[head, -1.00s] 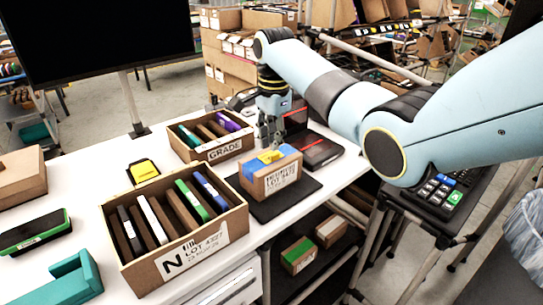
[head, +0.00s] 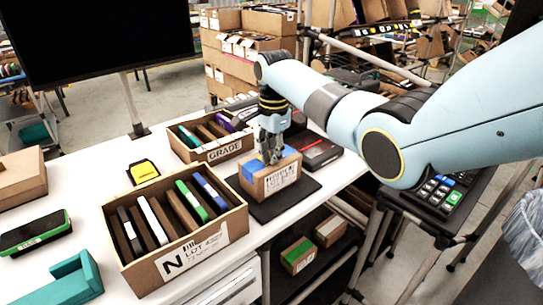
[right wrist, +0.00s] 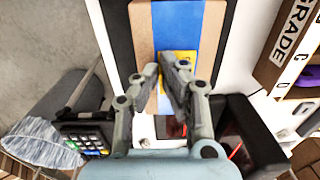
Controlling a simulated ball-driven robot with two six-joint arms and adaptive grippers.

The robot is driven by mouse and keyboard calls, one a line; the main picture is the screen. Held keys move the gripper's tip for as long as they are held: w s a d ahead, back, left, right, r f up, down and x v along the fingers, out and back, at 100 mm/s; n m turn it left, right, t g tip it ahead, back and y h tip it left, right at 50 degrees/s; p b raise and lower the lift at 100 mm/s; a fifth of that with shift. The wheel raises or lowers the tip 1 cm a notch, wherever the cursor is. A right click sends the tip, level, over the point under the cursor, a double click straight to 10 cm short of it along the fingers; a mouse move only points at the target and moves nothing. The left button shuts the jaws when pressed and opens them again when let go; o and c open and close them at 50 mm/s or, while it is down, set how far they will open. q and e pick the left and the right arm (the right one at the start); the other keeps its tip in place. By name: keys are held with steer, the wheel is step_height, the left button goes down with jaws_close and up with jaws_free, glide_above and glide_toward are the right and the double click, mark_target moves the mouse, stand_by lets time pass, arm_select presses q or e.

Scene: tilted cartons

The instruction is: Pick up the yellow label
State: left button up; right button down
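The yellow label (right wrist: 188,56) lies on the blue tape (right wrist: 178,22) on top of a small brown carton (head: 281,180). My right gripper (head: 269,158) is down over the carton top and hides most of the label in the head view. In the right wrist view its fingertips (right wrist: 160,67) are at the label with a narrow gap between them. Yellow shows in this gap and beside one finger. Whether the fingertips touch the label is unclear. My left gripper is not in view.
The carton stands on a black mat (head: 262,209). A GRADE box (head: 224,152) is behind it, and an open lot carton (head: 150,268) with several coloured slabs is in front to the left. A black and yellow item (head: 143,171) lies on the white table. A keypad (head: 437,195) is at right.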

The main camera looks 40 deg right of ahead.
steer(key=shift+r, duration=0.15)
steer(key=shift+r, duration=0.25)
steer(key=r, duration=0.2)
steer(key=s+r, duration=0.1)
steer(key=r, duration=0.1)
steer(key=shift+d, duration=0.4)
steer(key=s+d+r+p, duration=0.5)
steer(key=s+r+p, duration=0.4)
steer(key=r, duration=0.3)
steer(key=shift+r+p, duration=0.15)
steer(key=shift+p, duration=0.15)
